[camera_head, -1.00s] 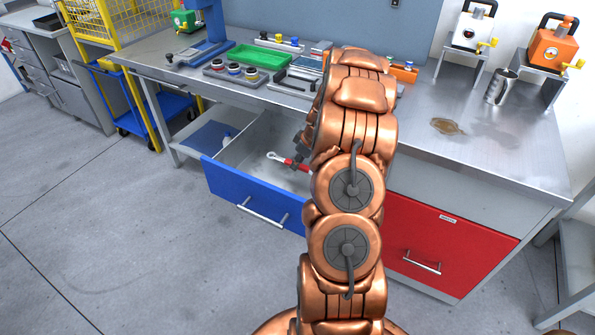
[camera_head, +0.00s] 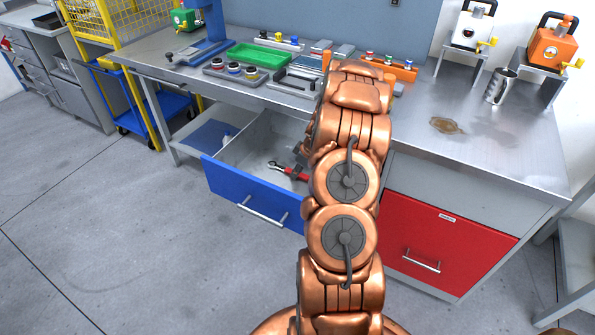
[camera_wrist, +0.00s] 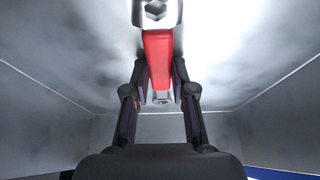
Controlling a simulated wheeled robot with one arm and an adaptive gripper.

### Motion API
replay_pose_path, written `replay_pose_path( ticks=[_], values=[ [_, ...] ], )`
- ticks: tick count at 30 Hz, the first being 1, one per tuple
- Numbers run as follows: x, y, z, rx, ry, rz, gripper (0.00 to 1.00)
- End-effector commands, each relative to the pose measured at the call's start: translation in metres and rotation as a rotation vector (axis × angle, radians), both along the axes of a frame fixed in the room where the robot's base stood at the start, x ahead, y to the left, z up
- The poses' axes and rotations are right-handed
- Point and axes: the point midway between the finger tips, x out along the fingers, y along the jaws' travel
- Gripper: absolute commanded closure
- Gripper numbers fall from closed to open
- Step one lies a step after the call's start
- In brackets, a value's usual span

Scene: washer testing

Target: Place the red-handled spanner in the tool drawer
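The red-handled spanner (camera_head: 290,171) is inside the open blue tool drawer (camera_head: 252,193), low over or on its floor; I cannot tell whether it touches. Its metal head points left. My gripper (camera_head: 301,160) reaches down into the drawer, mostly hidden behind my copper arm. In the wrist view, the red handle (camera_wrist: 158,58) runs between the two dark fingers of my gripper (camera_wrist: 160,88), which are closed around it. Part of the spanner's metal head (camera_wrist: 155,10) is cut off at the top edge. The drawer's grey walls show on both sides.
A closed red drawer (camera_head: 438,242) is right of my arm. The steel workbench (camera_head: 480,150) above carries a green tray (camera_head: 258,55), tool trays, a metal cup (camera_head: 500,87) and a brown stain (camera_head: 446,125). A blue and yellow cart (camera_head: 125,105) stands at the left.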

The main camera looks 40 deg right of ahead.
Motion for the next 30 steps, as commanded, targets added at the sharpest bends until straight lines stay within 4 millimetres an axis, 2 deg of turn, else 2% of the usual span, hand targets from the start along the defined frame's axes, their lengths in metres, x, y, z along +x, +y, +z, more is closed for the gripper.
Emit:
replay_pose_path(
  ticks=[1, 7, 20, 30],
  values=[
    [0.000, 0.000, 0.000, 0.001, 0.000, 0.000, 0.69],
    [0.000, 0.000, 0.000, 0.001, 0.000, 0.000, 0.51],
    [-0.001, 0.000, 0.005, 0.000, 0.000, 0.000, 0.51],
    [-0.016, -0.005, 0.043, -0.002, -0.003, 0.000, 0.51]
  ],
)
